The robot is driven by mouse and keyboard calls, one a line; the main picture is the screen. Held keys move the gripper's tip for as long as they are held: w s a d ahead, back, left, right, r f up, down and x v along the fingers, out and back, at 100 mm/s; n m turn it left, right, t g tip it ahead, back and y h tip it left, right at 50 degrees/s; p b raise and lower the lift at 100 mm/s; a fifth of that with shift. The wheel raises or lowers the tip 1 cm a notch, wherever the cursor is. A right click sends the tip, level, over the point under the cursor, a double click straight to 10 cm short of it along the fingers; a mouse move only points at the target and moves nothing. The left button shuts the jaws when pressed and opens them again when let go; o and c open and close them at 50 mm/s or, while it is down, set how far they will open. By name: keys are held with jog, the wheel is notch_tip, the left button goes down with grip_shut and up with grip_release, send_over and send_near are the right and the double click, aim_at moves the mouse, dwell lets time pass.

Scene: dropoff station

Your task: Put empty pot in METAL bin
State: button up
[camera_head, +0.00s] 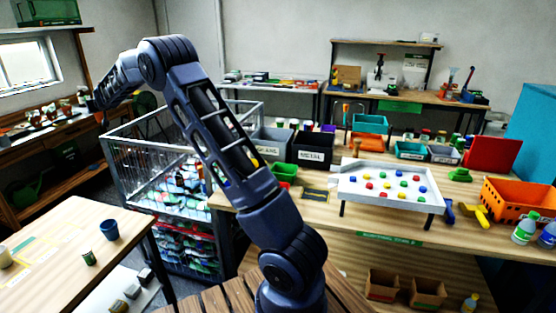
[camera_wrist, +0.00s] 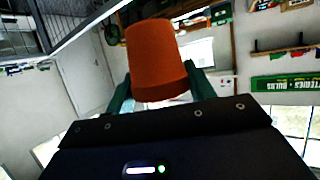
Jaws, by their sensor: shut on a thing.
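My gripper (camera_wrist: 158,88) is shut on an orange-brown pot (camera_wrist: 156,58) in the wrist view, with a green finger on either side of it. The inside of the pot is not visible. In the head view my arm reaches to the left, and the pot cannot be made out there. The dark bin labelled METAL (camera_head: 312,154) stands on the long wooden table, right of my arm and well apart from the gripper.
A grey bin (camera_head: 271,146) stands left of the METAL bin. A metal cage (camera_head: 150,150) with colourful packages stands behind my arm. A white tray (camera_head: 398,201) with coloured pieces and an orange crate (camera_head: 512,206) are on the long table (camera_head: 330,230). A blue cup (camera_head: 109,230) is on the left table.

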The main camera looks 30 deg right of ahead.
jog(key=w+d+n+y, duration=0.1)
jog(key=w+d, duration=0.3)
jog(key=d, duration=1)
jog(key=w+d+y, duration=0.1)
jog(key=w+d, duration=0.3)
jog(key=d, duration=1.1)
jog(key=s+d+n+g+y, duration=0.1)
jog(key=s+d, duration=0.1)
jog(key=d, duration=1.1)
jog(key=s+d+n, duration=0.1)
jog(key=s+d, duration=0.1)
jog(key=d, duration=1.2)
jog(key=s+d+g, duration=0.1)
jog(key=s+d, duration=0.4)
jog(key=d, duration=0.3)
jog(key=s+d+n+y, duration=0.1)
jog(key=s+d, duration=0.4)
jog(key=d, duration=0.3)
jog(key=s+d+g, duration=0.1)
jog(key=s+d, duration=0.4)
jog(key=d, duration=0.4)
jog(key=s+d+n+y, duration=0.1)
jog(key=s+d, duration=1.4)
jog(key=s, duration=0.1)
notch_tip(320, 180, down, 25)
jog(key=shift+s, duration=0.35)
jog(key=shift+a+f, duration=0.1)
jog(key=shift+f, duration=0.35)
